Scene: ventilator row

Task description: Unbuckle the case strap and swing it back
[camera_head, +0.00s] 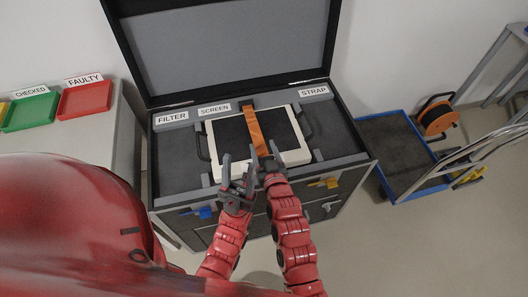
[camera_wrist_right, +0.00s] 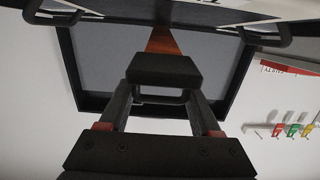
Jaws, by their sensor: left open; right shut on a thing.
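The orange strap (camera_head: 255,130) runs over the white-framed device with a dark screen (camera_head: 230,134) in the open black case (camera_head: 181,165). The strap's rear end is at the back of the device, and its front end reaches my right gripper (camera_head: 268,163). In the right wrist view the jaws (camera_wrist_right: 163,90) are shut on a dark block, seemingly the buckle (camera_wrist_right: 165,70), with the orange strap (camera_wrist_right: 162,41) behind it. Whether the buckle is fastened is hidden. My left gripper (camera_head: 238,175) is open, just left of the right one at the device's front edge.
The raised case lid (camera_head: 230,50) stands behind. Labels read FILTER (camera_head: 171,118), SCREEN (camera_head: 214,109) and STRAP (camera_head: 314,92). A green tray (camera_head: 30,111) and red tray (camera_head: 85,98) sit on the left table. A blue-edged cart (camera_head: 395,150) stands right.

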